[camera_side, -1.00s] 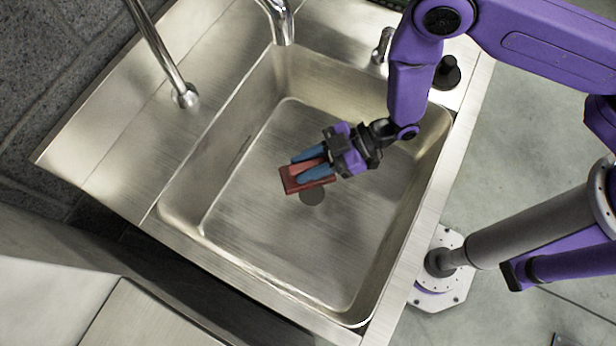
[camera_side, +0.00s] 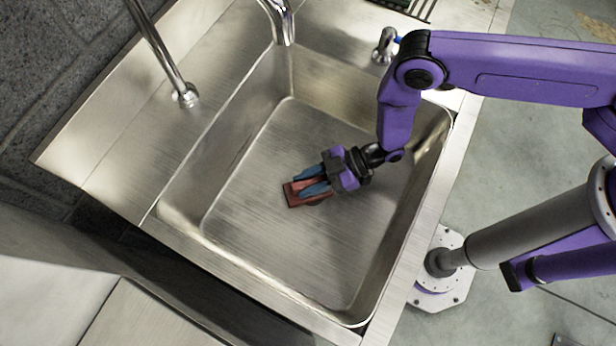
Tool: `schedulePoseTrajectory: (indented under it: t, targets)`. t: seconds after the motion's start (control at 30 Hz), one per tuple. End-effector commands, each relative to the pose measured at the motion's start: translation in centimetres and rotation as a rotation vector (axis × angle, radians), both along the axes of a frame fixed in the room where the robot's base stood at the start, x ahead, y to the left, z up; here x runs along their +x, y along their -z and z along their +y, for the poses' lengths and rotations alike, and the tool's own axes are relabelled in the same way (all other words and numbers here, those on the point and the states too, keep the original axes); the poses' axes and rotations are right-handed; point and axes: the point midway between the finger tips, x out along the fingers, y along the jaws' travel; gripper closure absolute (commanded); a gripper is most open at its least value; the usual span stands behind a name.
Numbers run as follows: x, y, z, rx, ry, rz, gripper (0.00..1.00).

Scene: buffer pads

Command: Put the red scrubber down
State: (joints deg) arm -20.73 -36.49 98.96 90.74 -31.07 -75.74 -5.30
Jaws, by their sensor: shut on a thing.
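The red scrubber (camera_side: 293,198) is a flat red block in the middle of the steel sink basin. My gripper (camera_side: 310,185) has blue fingers and is shut on the scrubber from the upper right. The scrubber is low, close to the basin floor (camera_side: 290,250). I cannot tell from this view whether it touches the floor. The fingers hide part of its top, and the drain is mostly hidden beneath it.
The basin walls (camera_side: 405,230) rise around my gripper. A faucet (camera_side: 281,25) stands at the back edge and a tall pipe (camera_side: 168,60) at the left. A small tap (camera_side: 385,45) stands at the back right. The basin floor around the scrubber is clear.

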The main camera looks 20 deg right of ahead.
Motion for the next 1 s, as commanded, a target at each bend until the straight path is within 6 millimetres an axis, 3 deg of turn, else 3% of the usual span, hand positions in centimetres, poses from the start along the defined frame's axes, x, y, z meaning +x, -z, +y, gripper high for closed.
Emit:
schedulePoseTrajectory:
  t: [0.37,0.4,0.47,0.87,1.0]
  targets:
    - [0.0,0.3,0.1,0.001,0.0,-0.001,1.0]
    - [0.0,0.3,0.0,0.0,0.0,-0.001,0.64]
    - [0.0,0.3,0.0,0.0,0.0,-0.001,0.45]
    - [0.0,-0.1,0.0,0.001,0.0,-0.001,0.45]
    - [0.1,-0.6,-1.5,-0.002,0.002,0.0,0.45]
